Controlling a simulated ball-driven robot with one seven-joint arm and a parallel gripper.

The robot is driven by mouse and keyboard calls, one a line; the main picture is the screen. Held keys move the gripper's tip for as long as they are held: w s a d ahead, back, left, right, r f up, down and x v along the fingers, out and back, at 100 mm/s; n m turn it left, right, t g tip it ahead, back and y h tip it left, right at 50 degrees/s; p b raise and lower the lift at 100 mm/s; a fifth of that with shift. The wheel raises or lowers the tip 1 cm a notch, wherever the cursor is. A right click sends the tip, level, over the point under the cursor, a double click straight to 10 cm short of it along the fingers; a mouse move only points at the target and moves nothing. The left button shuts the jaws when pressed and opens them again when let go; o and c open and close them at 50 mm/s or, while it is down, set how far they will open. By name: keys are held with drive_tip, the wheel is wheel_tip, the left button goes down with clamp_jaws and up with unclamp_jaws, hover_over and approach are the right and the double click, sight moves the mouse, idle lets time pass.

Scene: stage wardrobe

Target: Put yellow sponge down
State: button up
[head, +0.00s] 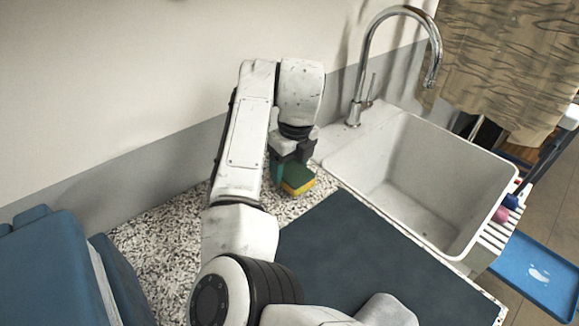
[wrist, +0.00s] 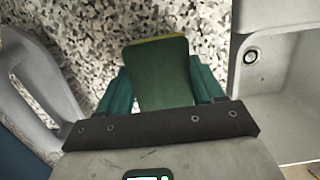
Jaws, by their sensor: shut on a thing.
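My gripper (head: 283,177) reaches down over the speckled counter (head: 165,240), just left of the sink. Its teal fingers are shut on the yellow sponge (head: 299,179), which has a dark green side. In the wrist view the sponge (wrist: 160,75) sits between the two fingers (wrist: 160,92), with its green face toward the camera and a thin yellow edge at the far end. The sponge is on or close above the counter; I cannot tell whether it touches.
A white sink (head: 410,185) with a chrome tap (head: 357,105) lies to the right. A dark mat (head: 365,265) covers the counter's front. Blue items (head: 50,265) stand at the left. A blue tray (head: 540,280) is low at the right. Speckled counter is bare left of my arm.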

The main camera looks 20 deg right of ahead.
sight(295, 172)
drive_tip(key=shift+f, duration=0.4)
drive_tip(key=shift+f, duration=0.15)
drive_tip(key=o, duration=1.2)
drive_tip(key=shift+c, duration=0.2)
wheel_tip(295, 172, up, 12)
drive_tip(key=s, duration=0.1)
drive_tip(key=shift+s+d, duration=0.3)
drive_tip(key=shift+s, duration=0.05)
